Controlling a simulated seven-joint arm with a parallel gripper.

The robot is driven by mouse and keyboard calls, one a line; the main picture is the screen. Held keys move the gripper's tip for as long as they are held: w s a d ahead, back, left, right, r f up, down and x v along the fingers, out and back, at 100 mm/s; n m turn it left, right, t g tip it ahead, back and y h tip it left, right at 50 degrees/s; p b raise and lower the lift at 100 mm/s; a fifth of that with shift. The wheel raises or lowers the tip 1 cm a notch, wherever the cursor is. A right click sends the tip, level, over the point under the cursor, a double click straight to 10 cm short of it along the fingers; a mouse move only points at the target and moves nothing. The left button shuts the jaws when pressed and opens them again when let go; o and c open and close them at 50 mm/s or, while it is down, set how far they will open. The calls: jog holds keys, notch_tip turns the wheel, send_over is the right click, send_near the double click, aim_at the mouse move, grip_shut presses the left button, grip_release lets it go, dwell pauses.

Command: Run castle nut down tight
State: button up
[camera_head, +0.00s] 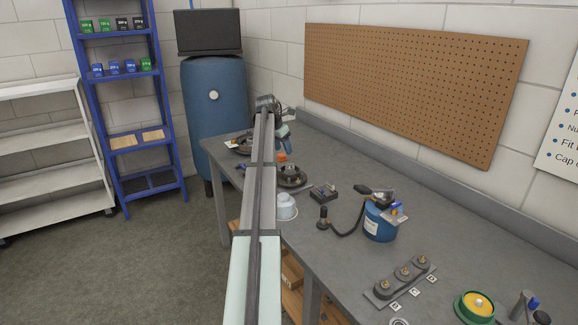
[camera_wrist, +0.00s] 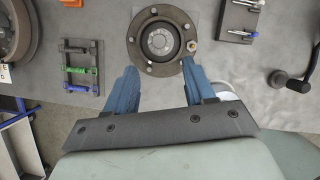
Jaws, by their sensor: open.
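In the wrist view a dark round hub flange (camera_wrist: 137,48) with studs around a grey centre lies on the bench below my gripper. A small tan, ring-like piece (camera_wrist: 192,46), possibly the castle nut, shows at the flange's right edge, close to the right fingertip. I cannot tell whether it is on a stud or in front of it. My gripper (camera_wrist: 159,68) has its blue fingers spread wide, with nothing between them, at the flange's near side. In the head view my arm partly hides the work area, and the hub (camera_head: 293,180) shows beside it.
A rack with green and blue tools (camera_wrist: 80,70) lies left of the hub, near a large drum (camera_wrist: 14,30). A small tool tray (camera_wrist: 240,18) and a black crank (camera_wrist: 292,80) lie right. A blue canister (camera_head: 380,222) and a post block (camera_head: 402,278) stand nearer on the bench.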

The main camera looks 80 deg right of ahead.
aim_at(289, 164)
jog(key=x, duration=1)
jog(key=shift+f, duration=0.35)
jog(key=c, duration=0.8)
